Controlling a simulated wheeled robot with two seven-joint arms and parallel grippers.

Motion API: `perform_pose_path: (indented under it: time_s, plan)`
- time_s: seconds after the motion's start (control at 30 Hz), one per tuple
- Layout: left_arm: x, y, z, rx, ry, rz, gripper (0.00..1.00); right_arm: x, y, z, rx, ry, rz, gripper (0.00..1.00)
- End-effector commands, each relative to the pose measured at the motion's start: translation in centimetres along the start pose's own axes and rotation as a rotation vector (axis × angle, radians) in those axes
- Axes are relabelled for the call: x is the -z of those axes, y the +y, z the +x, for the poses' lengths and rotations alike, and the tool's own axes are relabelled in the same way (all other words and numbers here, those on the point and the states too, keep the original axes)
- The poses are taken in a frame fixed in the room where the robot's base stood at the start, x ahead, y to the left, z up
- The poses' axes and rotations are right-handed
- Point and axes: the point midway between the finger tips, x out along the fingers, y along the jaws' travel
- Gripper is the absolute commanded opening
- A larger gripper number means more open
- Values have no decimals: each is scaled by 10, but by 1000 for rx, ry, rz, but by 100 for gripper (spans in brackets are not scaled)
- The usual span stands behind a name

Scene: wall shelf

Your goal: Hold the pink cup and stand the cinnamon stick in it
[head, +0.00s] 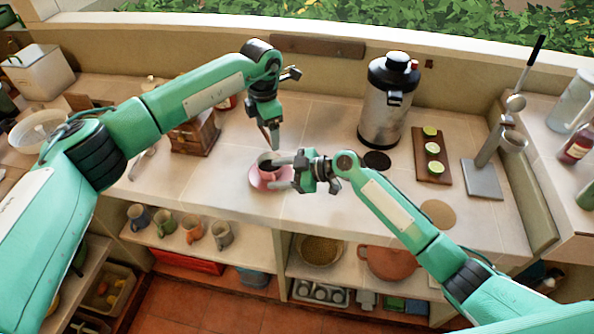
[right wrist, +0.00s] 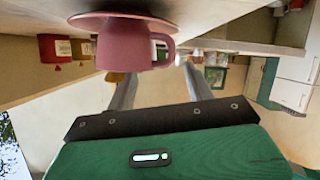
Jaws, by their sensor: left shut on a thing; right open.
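The pink cup (head: 264,163) stands upright on a pink saucer (head: 258,184) on the counter, with a dark inside. In the right wrist view the cup (right wrist: 125,45) appears upside down, its handle (right wrist: 169,50) towards my gripper. My right gripper (head: 277,173) is open at the cup's right side, its fingers on either side of the handle. My left gripper (head: 272,138) points down just above the cup and is shut on a thin brown thing, seemingly the cinnamon stick (head: 265,132). The stick is small and mostly hidden by the fingers.
A metal urn (head: 386,108) stands behind to the right, beside a dark round mat (head: 376,161). A wooden box (head: 195,134) stands to the left. A board with green slices (head: 431,165) lies farther right. The counter's front edge runs close before the saucer.

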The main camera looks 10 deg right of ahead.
Motion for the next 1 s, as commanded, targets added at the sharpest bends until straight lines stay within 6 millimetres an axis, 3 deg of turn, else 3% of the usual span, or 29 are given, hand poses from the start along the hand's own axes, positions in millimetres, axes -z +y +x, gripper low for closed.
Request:
perform_pose_path:
  time_s: [0.2,0.57,0.83,0.87,1.0]
  plan:
    - [0,0,0,0,0,0,60,0,0,24,-1,0,0,53]
    - [0,0,0,0,0,0,60,0,0,30,-1,-1,-1,53]
    - [0,0,0,0,0,0,60,-1,0,30,0,-1,0,4]
    - [0,0,0,0,0,0,60,-1,0,30,0,-1,0,0]
    - [0,0,0,0,0,0,60,-2,0,30,1,-2,1,0]
